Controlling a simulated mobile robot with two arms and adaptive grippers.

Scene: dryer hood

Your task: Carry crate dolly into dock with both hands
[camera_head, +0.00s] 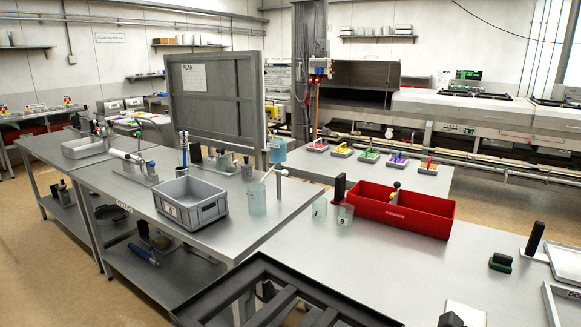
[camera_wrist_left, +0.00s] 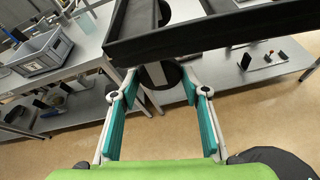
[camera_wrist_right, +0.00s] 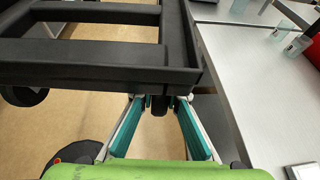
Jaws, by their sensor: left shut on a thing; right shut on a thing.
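The crate dolly, a black open frame with crossbars, shows at the bottom of the head view (camera_head: 330,294). In the left wrist view its side beam (camera_wrist_left: 230,30) crosses above my left gripper (camera_wrist_left: 163,80), which is shut on the dolly with its fingers far apart. A dark wheel shows between those fingers. In the right wrist view the dolly (camera_wrist_right: 110,57) fills the upper left, and my right gripper (camera_wrist_right: 157,101) is shut on a black part under its edge. Neither gripper shows in the head view. I cannot tell which place is the dock.
Steel tables stand ahead, one with a grey crate (camera_head: 190,203) and a clear beaker (camera_head: 257,200), another with a red bin (camera_head: 403,208). The right table's edge (camera_wrist_right: 225,105) lies close beside the dolly. Bare floor (camera_wrist_left: 185,130) shows below the grippers.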

